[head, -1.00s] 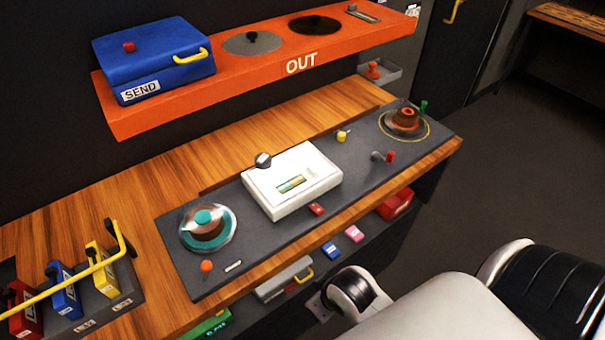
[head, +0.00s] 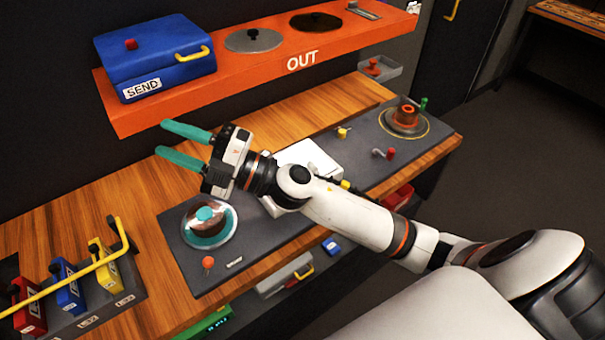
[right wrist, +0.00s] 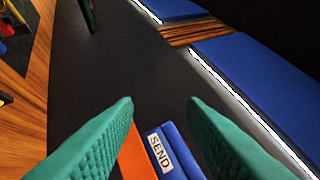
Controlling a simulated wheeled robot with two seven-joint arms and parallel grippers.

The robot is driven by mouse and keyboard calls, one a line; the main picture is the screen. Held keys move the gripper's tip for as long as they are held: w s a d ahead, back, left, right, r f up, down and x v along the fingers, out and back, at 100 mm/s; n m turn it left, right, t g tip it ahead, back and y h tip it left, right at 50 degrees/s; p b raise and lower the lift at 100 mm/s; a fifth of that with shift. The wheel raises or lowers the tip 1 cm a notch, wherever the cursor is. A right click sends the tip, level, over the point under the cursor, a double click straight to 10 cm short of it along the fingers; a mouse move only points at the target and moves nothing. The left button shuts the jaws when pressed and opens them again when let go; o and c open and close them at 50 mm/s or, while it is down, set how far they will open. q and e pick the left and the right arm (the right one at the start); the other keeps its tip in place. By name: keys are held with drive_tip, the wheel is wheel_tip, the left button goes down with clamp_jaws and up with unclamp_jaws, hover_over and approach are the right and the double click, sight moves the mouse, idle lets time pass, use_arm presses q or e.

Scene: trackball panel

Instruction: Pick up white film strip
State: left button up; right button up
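I cannot pick out a white film strip for certain. A small white mark (head: 235,264) lies on the dark panel (head: 185,268) near its front left, too small to identify. A reel with a teal hub (head: 206,216) sits at the panel's left end, with a pale patch on it. My right gripper (head: 165,138) is open and empty, its teal fingers pointing left above the wooden counter, behind the left reel. In the right wrist view the two fingers (right wrist: 160,106) stand apart with nothing held between them. My left gripper is not in view.
My right arm partly covers a white box (head: 308,158) on the panel. A second reel (head: 406,115) sits at the right end. The orange OUT shelf (head: 340,50) with a blue SEND box (head: 155,65) overhangs behind. A yellow bar (head: 60,285) crosses coloured blocks at the left.

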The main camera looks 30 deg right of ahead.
drive_tip(key=s+a+n+g+y, duration=0.1)
drive_tip(key=a+n+g+y, duration=0.15)
drive_tip(key=n+g, duration=0.4)
drive_tip(key=n+g+h+p, duration=0.2)
drive_tip(key=n+g+h, duration=0.5)
drive_tip(key=h, duration=1.3)
hover_over(313, 164)
drive_tip(key=shift+m+g, duration=0.55)
drive_tip(key=shift+m, duration=0.2)
drive_tip(key=f, duration=1.5)
drive_tip(key=shift+s+a, duration=0.2)
drive_tip(key=shift+s, duration=0.05)
drive_tip(key=f+p, duration=0.1)
drive_tip(key=f, duration=0.1)
drive_tip(key=f+p, duration=0.2)
drive_tip(key=shift+w+d+f, duration=0.1)
drive_tip(key=shift+w+f, duration=0.1)
drive_tip(key=shift+f, duration=0.6)
clamp_jaws()
